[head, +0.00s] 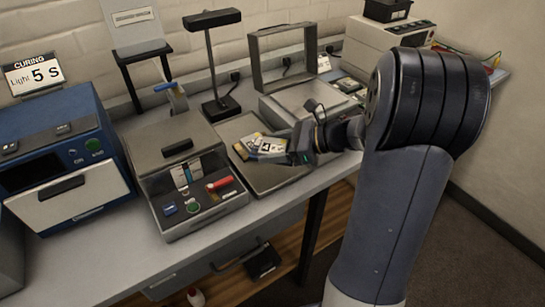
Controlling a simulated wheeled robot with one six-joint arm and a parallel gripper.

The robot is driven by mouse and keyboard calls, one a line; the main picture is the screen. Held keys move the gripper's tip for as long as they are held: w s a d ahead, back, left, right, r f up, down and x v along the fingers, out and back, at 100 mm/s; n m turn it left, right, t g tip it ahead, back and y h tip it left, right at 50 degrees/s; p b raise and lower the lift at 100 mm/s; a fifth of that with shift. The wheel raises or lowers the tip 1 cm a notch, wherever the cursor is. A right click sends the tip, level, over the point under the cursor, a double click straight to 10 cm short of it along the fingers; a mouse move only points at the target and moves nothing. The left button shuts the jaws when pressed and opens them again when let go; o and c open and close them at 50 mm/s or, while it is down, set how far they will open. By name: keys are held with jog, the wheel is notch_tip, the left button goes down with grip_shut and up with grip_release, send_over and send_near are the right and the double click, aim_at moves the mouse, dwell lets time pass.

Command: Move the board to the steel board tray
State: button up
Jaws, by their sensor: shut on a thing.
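A shallow grey steel tray (283,180) lies on the bench in the middle of the view. My gripper (290,147) reaches in from the right over this tray. It is shut on a small flat board (270,147) with pale and yellow markings, at the gripper's left tip. A second pale and yellow piece (247,142) shows just left of the held board, partly overlapped in view. I cannot tell whether the held board touches the tray or hangs just above it. My gripper hides part of the tray's right side.
A black lamp (215,65) stands behind the tray. A steel box with a raised frame (283,57) and several boards (347,86) are at the back right.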

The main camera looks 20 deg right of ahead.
aim_at(274, 169)
jog(key=shift+f, duration=1.6)
jog(key=shift+f+b, duration=0.45)
jog(key=shift+f, duration=0.2)
jog(key=o, duration=1)
jog(key=shift+o, duration=0.2)
jog(key=shift+r, duration=0.1)
jog(key=shift+r, duration=0.3)
jog(key=v, duration=1.2)
jog(key=shift+r, duration=0.35)
